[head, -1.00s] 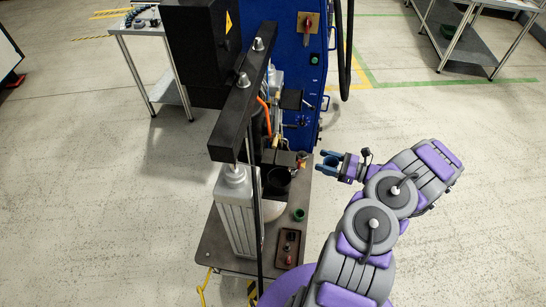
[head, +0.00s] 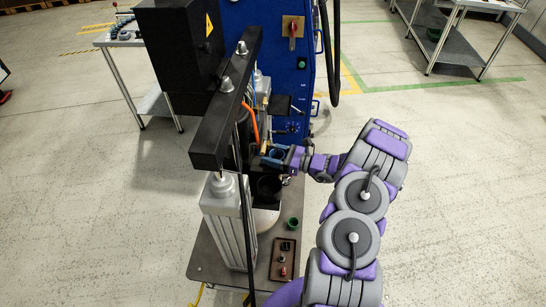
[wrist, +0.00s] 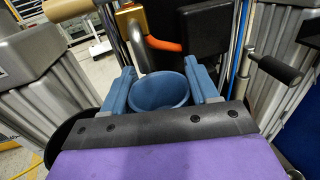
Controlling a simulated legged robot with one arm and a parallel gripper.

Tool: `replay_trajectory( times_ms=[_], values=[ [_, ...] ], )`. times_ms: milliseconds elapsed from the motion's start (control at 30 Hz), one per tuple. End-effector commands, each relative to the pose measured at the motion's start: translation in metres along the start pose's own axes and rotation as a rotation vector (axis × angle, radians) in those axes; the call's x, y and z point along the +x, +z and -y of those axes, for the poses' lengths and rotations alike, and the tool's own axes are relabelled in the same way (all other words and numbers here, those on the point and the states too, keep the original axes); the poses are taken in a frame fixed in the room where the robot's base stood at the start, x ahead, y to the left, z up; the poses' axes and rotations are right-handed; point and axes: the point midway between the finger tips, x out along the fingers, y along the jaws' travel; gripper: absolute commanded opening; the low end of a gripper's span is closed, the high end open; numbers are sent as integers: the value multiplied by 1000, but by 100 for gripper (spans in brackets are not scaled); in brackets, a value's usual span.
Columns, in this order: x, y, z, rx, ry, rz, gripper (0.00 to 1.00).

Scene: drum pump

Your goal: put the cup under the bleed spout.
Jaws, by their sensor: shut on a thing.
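A blue cup (wrist: 158,92) sits between the two blue fingers of my gripper (wrist: 163,85) in the wrist view, its open mouth showing. My gripper (head: 279,158) is shut on it, and the cup (head: 276,154) also shows small in the head view. A brass block (wrist: 131,20) with a bent metal tube, seemingly the bleed spout (wrist: 138,48), is just beyond the cup in the wrist view. The tube's lower end appears close to the cup's far rim; I cannot tell whether it is over the mouth. In the head view the brass fitting (head: 264,148) is beside the cup.
A black overhead beam (head: 226,100) and grey column (head: 230,222) stand left of my gripper. A green cup (head: 293,223) and a control box (head: 284,259) rest on the cart. A blue cabinet (head: 288,62) stands behind. Floor at right is open.

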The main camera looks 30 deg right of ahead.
Motion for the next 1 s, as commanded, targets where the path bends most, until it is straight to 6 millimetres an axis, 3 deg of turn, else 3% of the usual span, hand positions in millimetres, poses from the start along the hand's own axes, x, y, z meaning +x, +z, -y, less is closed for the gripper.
replay_trajectory(
  times_ms=[467,500,767,1000],
  values=[
    [-3,-6,1,2,-3,3,25],
    [-3,-7,1,2,-4,3,61],
    [-3,-6,0,2,-3,2,84],
    [-2,-6,0,1,-3,1,84]
  ],
)
